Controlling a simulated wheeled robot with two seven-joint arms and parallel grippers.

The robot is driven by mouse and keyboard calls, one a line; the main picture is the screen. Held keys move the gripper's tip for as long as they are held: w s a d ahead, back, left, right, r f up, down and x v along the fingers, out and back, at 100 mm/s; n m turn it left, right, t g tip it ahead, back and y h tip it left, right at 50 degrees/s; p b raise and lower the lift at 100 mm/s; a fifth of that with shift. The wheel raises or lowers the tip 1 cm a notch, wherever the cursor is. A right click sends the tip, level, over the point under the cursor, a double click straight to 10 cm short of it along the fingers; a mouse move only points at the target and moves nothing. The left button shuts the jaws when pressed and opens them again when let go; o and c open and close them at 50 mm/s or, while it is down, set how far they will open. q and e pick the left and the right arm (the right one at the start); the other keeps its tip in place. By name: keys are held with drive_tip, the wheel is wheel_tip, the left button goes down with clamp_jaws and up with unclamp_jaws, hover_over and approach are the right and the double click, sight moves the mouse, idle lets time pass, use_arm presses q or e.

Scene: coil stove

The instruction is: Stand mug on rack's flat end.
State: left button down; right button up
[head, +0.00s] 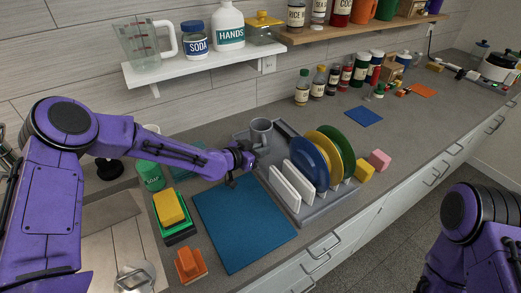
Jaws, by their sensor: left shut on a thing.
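A grey mug (262,130) is upright at the back left end of the grey dish rack (322,209), over its flat part. My left gripper (252,156) comes in from the left at the mug's near side and is shut on it. The gripper hides the lower near side of the mug, so I cannot tell whether its base touches the rack. My right arm shows at the lower right, but its gripper is out of view.
A blue mat (240,220) lies in front. A white shelf (195,65) hangs above.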

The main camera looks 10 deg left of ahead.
use_arm(q)
drive_tip(key=c, duration=1.1)
unclamp_jaws()
drive_tip(key=shift+w+f, duration=0.85)
drive_tip(key=shift+w, duration=0.15)
drive_tip(key=shift+s+r, duration=0.35)
drive_tip(key=shift+s, duration=0.1)
drive_tip(key=shift+s+r, duration=0.1)
drive_tip(key=shift+r, duration=0.15)
drive_tip(key=shift+a, duration=0.15)
drive_tip(key=b+v, duration=0.1)
drive_tip(key=v, duration=1)
use_arm(e)
drive_tip(key=shift+w+f, duration=0.25)
drive_tip(key=shift+f, duration=0.25)
drive_tip(key=shift+w+f, duration=0.25)
drive_tip(key=shift+f, duration=0.25)
use_arm(q)
drive_tip(key=shift+s, duration=0.25)
